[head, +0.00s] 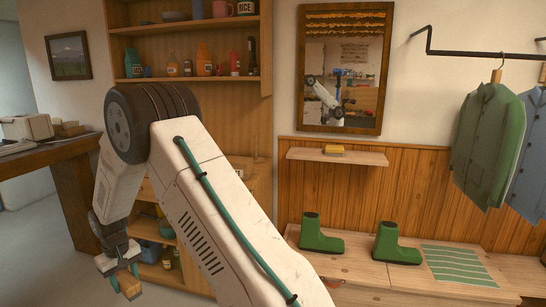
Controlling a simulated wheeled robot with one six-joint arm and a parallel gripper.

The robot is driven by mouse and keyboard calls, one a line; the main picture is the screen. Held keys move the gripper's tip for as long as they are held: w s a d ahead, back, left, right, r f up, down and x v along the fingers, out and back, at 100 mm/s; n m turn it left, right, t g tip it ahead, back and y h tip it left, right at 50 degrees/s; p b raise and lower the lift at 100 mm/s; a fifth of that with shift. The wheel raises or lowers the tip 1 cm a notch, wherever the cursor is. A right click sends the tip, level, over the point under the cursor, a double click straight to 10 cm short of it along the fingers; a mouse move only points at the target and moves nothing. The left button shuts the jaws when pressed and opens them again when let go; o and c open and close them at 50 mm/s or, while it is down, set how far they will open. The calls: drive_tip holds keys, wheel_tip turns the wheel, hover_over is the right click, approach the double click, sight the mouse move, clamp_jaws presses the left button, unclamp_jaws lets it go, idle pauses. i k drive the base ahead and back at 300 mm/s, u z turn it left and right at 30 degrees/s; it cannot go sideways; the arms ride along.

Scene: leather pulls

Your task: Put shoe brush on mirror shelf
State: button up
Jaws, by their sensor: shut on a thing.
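My gripper (124,277) is at the lower left, pointing down, with its teal fingers shut on a small tan-brown block that looks like the shoe brush (130,289). The fingers hide part of it. The mirror shelf (363,158) is a pale wooden ledge on the wall below the framed mirror (342,85), to the right of and well apart from my gripper.
A bench (350,266) below the shelf holds two green boots (321,235) and a striped green mat (457,265). Jackets (490,140) hang from a rail at the right. A tall wooden shelf unit (185,88) with bottles stands behind my arm. A counter (60,150) is at the left.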

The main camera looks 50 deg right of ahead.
sight(369, 156)
drive_tip(key=u, duration=0.15)
drive_tip(key=i, duration=0.65)
drive_tip(key=z, duration=2.45)
drive_tip(key=i, duration=0.15)
